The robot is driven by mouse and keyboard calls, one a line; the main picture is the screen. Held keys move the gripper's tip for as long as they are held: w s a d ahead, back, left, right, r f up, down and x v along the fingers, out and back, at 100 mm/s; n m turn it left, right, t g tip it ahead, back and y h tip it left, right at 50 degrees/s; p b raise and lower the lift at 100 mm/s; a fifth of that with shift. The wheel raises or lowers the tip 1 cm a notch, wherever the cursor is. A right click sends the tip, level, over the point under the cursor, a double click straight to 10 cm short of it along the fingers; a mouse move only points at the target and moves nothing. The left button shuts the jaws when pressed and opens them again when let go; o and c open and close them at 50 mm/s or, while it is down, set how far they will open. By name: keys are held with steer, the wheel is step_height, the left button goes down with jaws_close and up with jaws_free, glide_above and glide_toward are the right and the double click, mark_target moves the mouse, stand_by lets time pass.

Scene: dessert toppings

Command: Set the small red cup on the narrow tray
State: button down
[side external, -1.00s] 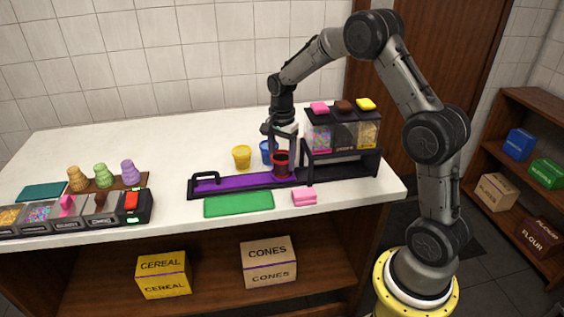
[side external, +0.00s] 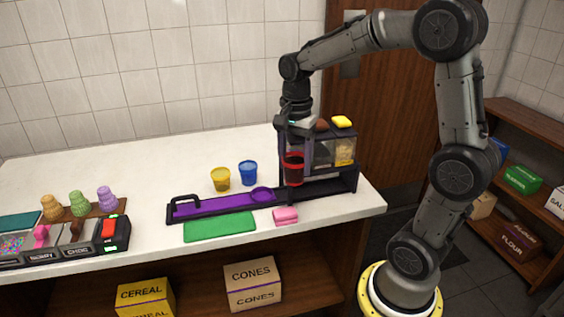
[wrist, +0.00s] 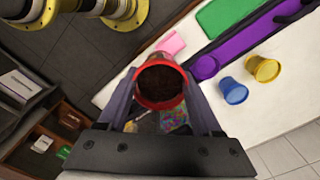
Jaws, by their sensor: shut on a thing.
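The small red cup (side external: 293,172) is held upright in my gripper (side external: 294,156), in front of the topping dispenser. In the wrist view the red cup (wrist: 158,104) sits between both fingers, with dark brown contents inside. The narrow tray (side external: 215,206) is a long purple strip in a black frame with a handle at its left end. A round purple holder (side external: 262,194) near its right part is empty. The cup is raised, to the right of this holder and apart from it. The purple tray (wrist: 243,42) lies at upper right in the wrist view.
The dispenser (side external: 320,152) stands close behind the cup. A yellow cup (side external: 220,180) and blue cup (side external: 248,173) stand behind the tray. A green mat (side external: 220,227) and pink block (side external: 286,216) lie in front. Cones (side external: 80,202) and topping bins are at left.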

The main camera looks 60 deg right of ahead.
steer(key=shift+s+a+r, duration=0.1)
steer(key=shift+a+r, duration=0.1)
steer(key=w+a+n, duration=0.2)
steer(key=a+n, duration=0.2)
steer(key=a, duration=0.6)
steer(key=w+f, duration=0.3)
steer(key=w, duration=0.1)
steer(key=w+f, duration=0.4)
steer(key=w, duration=0.1)
steer(key=w+f, duration=0.3)
steer(key=w, duration=0.2)
steer(key=shift+w+a+f, duration=0.15)
steer(key=shift+a+f, duration=0.2)
steer(key=shift+f, duration=1.5)
steer(key=shift+f+n, duration=0.15)
steer(key=shift+n, duration=0.15)
steer(key=shift+c, duration=0.3)
jaws_free()
